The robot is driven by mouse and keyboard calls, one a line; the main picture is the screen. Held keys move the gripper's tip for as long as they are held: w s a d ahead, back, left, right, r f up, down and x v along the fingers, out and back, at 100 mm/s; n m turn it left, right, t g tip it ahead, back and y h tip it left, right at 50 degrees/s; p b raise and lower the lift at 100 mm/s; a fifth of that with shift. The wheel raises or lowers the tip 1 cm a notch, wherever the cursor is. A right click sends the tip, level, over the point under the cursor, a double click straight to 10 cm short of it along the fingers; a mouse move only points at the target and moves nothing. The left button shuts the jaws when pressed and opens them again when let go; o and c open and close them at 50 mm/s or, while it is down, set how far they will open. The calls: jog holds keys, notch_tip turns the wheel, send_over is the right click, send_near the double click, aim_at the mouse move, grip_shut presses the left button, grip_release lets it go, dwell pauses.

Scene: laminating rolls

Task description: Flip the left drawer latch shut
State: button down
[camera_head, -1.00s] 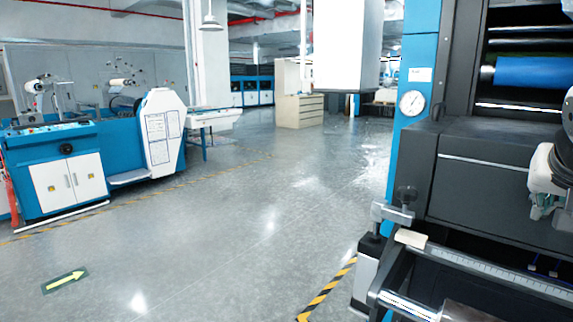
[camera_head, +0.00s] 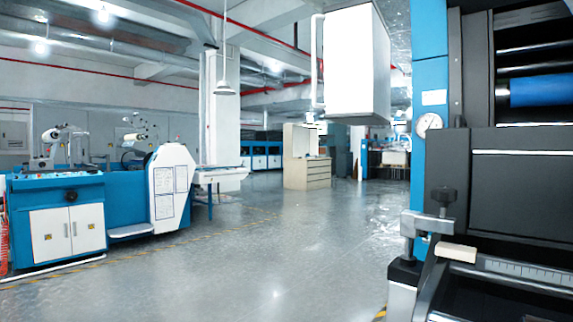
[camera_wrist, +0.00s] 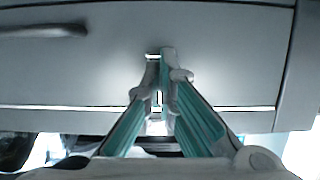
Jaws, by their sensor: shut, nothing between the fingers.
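In the wrist view, my gripper (camera_wrist: 161,56) is shut, with its two teal-sided fingers together and nothing held. The fingertips are in front of a flat grey panel (camera_wrist: 230,60), close to its lower part; whether they touch it I cannot tell. A dark bar handle (camera_wrist: 42,31) is on the panel at the upper left. I cannot make out a latch for certain; the fingers cover the middle of the panel. My gripper does not show in the head view.
In the head view, a dark machine (camera_head: 520,185) with a blue roll (camera_head: 540,90) stands at the right. A knobbed clamp (camera_head: 443,197) is at its near corner. A blue-and-white machine (camera_head: 67,220) is at the left. The grey floor (camera_head: 270,250) between is clear.

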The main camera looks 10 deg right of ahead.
jog(key=b, duration=0.1)
jog(key=f+t+b, duration=0.1)
jog(key=b, duration=0.1)
jog(key=shift+w+d+f+h, duration=0.15)
jog(key=shift+w+d+h, duration=0.05)
jog(key=shift+h, duration=0.2)
jog(key=b, duration=0.3)
jog(key=shift+w+d+f, duration=0.3)
jog(key=shift+d+f, duration=0.05)
jog(key=shift+f, duration=0.05)
jog(key=shift+w+d+f+b, duration=0.1)
jog(key=shift+d+b, duration=0.05)
jog(key=shift+b, duration=0.45)
